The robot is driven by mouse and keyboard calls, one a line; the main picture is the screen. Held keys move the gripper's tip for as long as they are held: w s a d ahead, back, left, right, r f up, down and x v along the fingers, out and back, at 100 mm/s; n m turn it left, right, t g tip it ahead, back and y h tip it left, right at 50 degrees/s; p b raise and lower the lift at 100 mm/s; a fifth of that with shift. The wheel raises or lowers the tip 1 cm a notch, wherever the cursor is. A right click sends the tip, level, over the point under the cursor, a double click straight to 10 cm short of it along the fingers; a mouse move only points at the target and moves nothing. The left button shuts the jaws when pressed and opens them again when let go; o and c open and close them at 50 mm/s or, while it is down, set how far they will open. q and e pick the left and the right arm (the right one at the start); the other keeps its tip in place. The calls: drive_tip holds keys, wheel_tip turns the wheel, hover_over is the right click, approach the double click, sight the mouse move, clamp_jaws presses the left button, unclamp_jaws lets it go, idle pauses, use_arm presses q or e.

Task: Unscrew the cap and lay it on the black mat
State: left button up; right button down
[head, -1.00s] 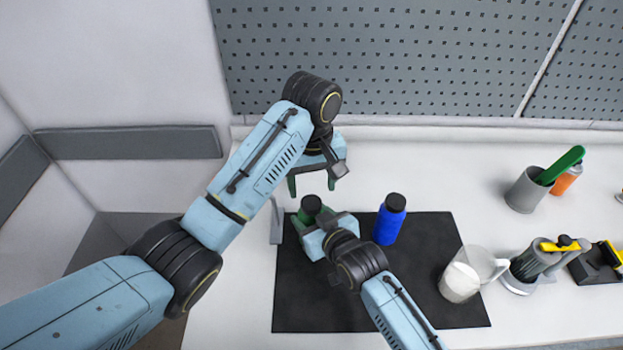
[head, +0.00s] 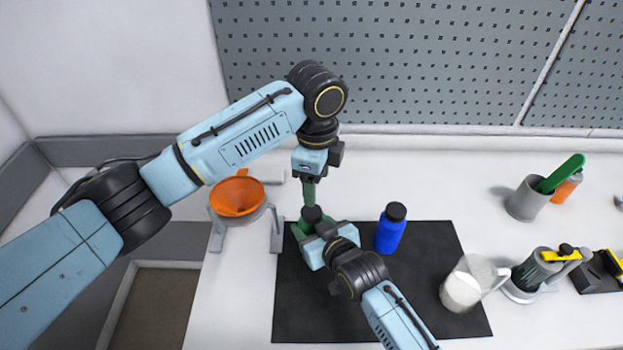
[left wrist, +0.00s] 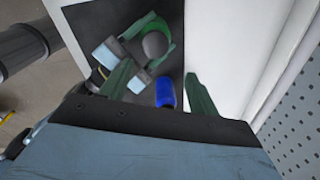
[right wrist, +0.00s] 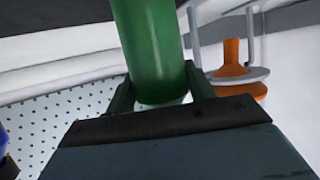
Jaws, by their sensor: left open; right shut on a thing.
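A green bottle (right wrist: 150,45) with a black cap (head: 311,214) stands at the upper left of the black mat (head: 420,290). My right gripper (head: 308,231) is shut on the green bottle; in the right wrist view its fingers lie on both sides of the body. My left gripper (head: 309,193) points down, open, just above the cap. In the left wrist view the cap (left wrist: 155,45) is on the bottle, beyond the left fingertips and not between them.
A blue bottle (head: 391,228) with a black cap stands on the mat, right of the green one. An orange funnel (head: 237,195) sits in a grey stand at left. A jug of white stuff (head: 468,284) is at the mat's right edge.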

sight(312, 212)
use_arm(q)
drive_tip(key=m, duration=0.4)
drive_tip(key=shift+s+a, duration=0.1)
drive_tip(key=shift+a, duration=0.3)
drive_tip(key=shift+s+a+f+m, duration=0.1)
drive_tip(key=shift+f+m, duration=0.1)
drive_tip(key=shift+m, duration=0.3)
wheel_tip(312, 212, down, 8)
drive_tip(key=shift+r, duration=0.15)
drive_tip(key=c, duration=1)
drive_tip(key=n, duration=0.4)
drive_tip(key=shift+n, duration=0.4)
drive_tip(key=shift+c, duration=0.2)
drive_tip(key=n, duration=0.5)
